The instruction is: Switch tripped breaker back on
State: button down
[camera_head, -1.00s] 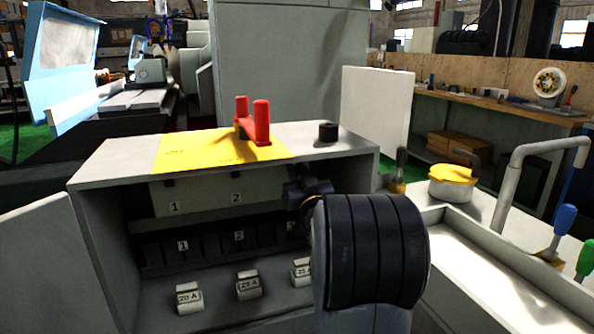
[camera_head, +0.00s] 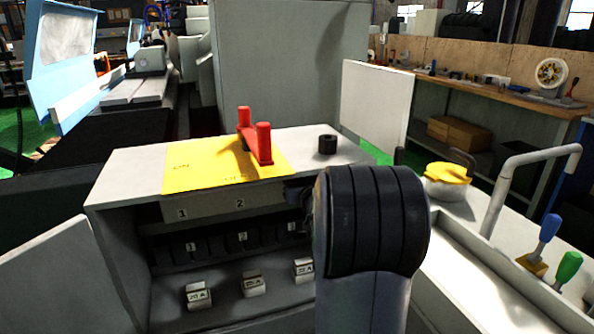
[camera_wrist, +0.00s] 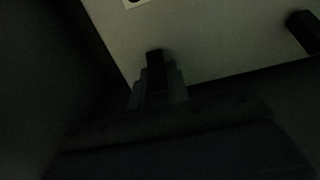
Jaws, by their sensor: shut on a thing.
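The grey breaker cabinet (camera_head: 113,181) is open at the front, with a pale strip (camera_head: 215,207) marked 1 and 2 under its top. The strip's right part is hidden behind my arm. In the wrist view my gripper (camera_wrist: 157,85) is shut on a dark breaker lever (camera_wrist: 154,58) that stands out from the pale panel (camera_wrist: 205,45). A second dark lever (camera_wrist: 303,32) stands apart at the right, untouched. The wrist view is very dark, so the lever's on or off position cannot be told. In the head view my arm hides the fingertips.
A red handle (camera_head: 256,140) stands on a yellow plate (camera_head: 200,172) on the cabinet top, beside a black knob (camera_head: 327,145). Several white fuse blocks, one here (camera_head: 199,295), sit on the cabinet floor. At right are a tray, a bent pipe (camera_head: 510,180) and a yellow-lidded pot (camera_head: 447,180).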

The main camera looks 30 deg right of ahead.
jog(key=c, duration=1.4)
grip_release()
jog(key=shift+o, duration=0.2)
jog(key=v, duration=1)
jog(key=shift+s+a+p, duration=0.15)
jog(key=shift+s+p, duration=0.2)
